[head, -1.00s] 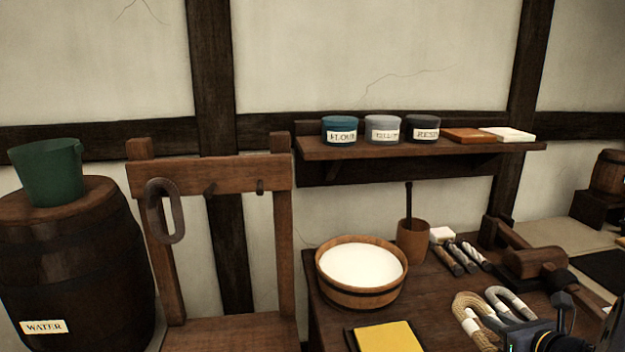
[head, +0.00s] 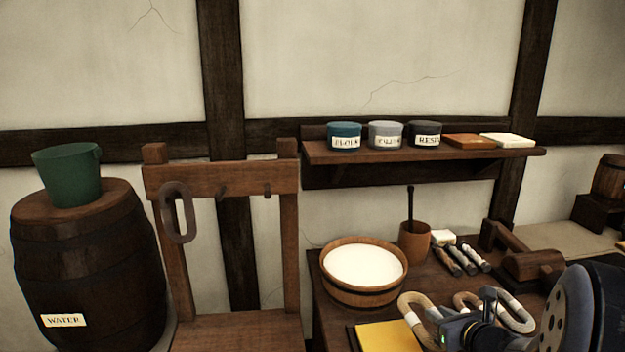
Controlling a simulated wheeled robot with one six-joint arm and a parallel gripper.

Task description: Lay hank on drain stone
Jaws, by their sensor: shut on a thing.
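My gripper (head: 440,327) is low in the view over the bench, partly hidden by my own arm. It is shut on a pale grey-tan hank (head: 408,302) with a white band, which shows to the left of the jaws. The gap between this hank and the bench cannot be judged. A tan hank (head: 462,297) and a grey hank with a white band (head: 520,318) lie behind and to the right, partly covered by my arm. No surface can be clearly identified as the drain stone.
A wooden tub (head: 362,292) of white contents and a yellow pad (head: 388,337) stand near the gripper. Behind are a wooden cup (head: 414,242) and several spindle-like tools (head: 462,258). A wooden rack (head: 220,180) holds a grey ring; a water barrel (head: 85,265) stands left.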

